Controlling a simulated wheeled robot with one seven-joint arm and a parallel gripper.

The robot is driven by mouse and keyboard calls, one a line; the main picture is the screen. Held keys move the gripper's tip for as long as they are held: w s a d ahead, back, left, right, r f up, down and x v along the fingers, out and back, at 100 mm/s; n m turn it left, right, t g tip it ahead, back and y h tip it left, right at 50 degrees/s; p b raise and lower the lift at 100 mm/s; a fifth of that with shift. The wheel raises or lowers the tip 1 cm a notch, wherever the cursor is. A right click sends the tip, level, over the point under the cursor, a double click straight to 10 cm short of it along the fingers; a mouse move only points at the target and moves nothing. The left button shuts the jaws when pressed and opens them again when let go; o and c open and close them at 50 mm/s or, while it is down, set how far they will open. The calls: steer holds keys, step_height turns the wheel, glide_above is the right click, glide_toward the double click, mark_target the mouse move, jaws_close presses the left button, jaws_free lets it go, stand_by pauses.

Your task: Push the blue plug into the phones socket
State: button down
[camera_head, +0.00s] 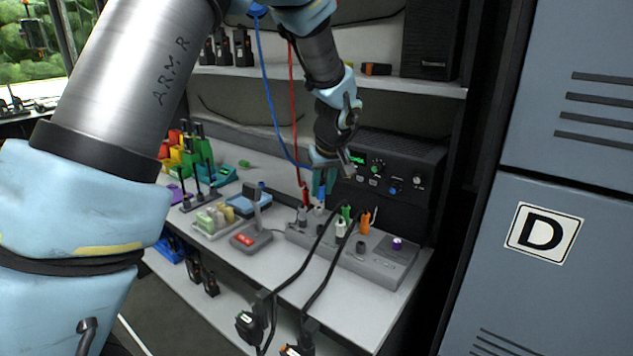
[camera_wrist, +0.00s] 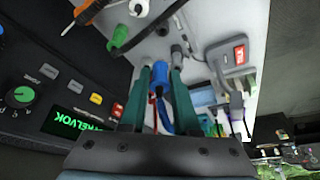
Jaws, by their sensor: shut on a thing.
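My gripper (camera_head: 322,187) is shut on the blue plug (camera_head: 322,193), upright above the back part of the grey socket panel (camera_head: 378,268). In the wrist view the teal fingers (camera_wrist: 160,78) stand on either side of the blue plug (camera_wrist: 159,76), and its blue cord runs back toward the palm. In the head view the cord (camera_head: 268,85) rises up past the arm. Grey sockets stand close around the plug. I cannot read a phones label, and I cannot tell whether the plug tip touches a socket.
A red plug (camera_head: 304,194) stands just left of the blue one. Green (camera_head: 346,213), white (camera_head: 340,229) and orange (camera_head: 365,221) plugs stand to the right, with black cables draping forward. A black radio (camera_head: 398,165) is behind the panel. A desk microphone (camera_head: 251,238) stands at left.

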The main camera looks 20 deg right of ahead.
steer(key=b, duration=0.3)
glide_above(322, 228)
steer(key=shift+f, duration=2.65)
steer(key=shift+f+b, duration=0.4)
steer(key=shift+b, duration=0.1)
steer(key=shift+a, duration=0.1)
steer(key=shift+f+b, duration=0.1)
steer(key=shift+b, duration=0.55)
steer(key=shift+f+b, duration=1.1)
steer(key=shift+b, duration=0.2)
steer(key=c, duration=0.6)
jaws_free()
steer(key=shift+o, duration=0.2)
steer(key=shift+r, duration=0.15)
